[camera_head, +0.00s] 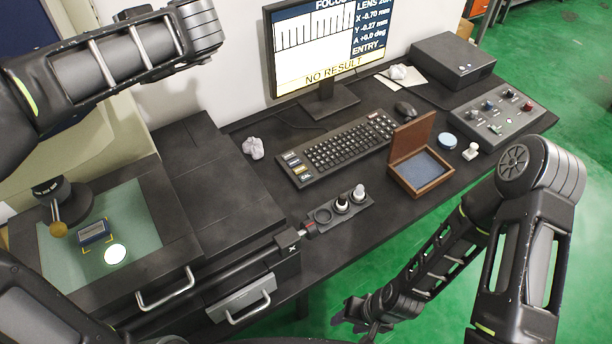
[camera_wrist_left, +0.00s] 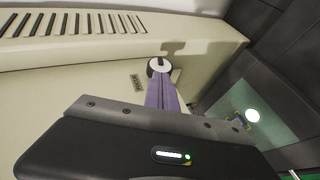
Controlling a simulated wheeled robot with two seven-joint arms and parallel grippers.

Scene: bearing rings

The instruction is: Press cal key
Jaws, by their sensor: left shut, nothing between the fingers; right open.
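The black keyboard (camera_head: 338,148) lies on the dark desk in front of the monitor. My right gripper (camera_head: 362,316) is low at the desk's front side, open and empty, well away from the keyboard. My left gripper's fingers (camera_wrist_left: 164,92) are shut with nothing between them, in front of a cream machine panel in the left wrist view. I cannot make out the left gripper in the head view.
The monitor (camera_head: 318,50) reads "NO RESULT". An open wooden box (camera_head: 420,185), a ring holder (camera_head: 340,208), a mouse (camera_head: 404,110), crumpled paper (camera_head: 253,148) and a control box (camera_head: 497,118) surround the keyboard. The measuring stage (camera_head: 140,215) with a lit spot stands at left.

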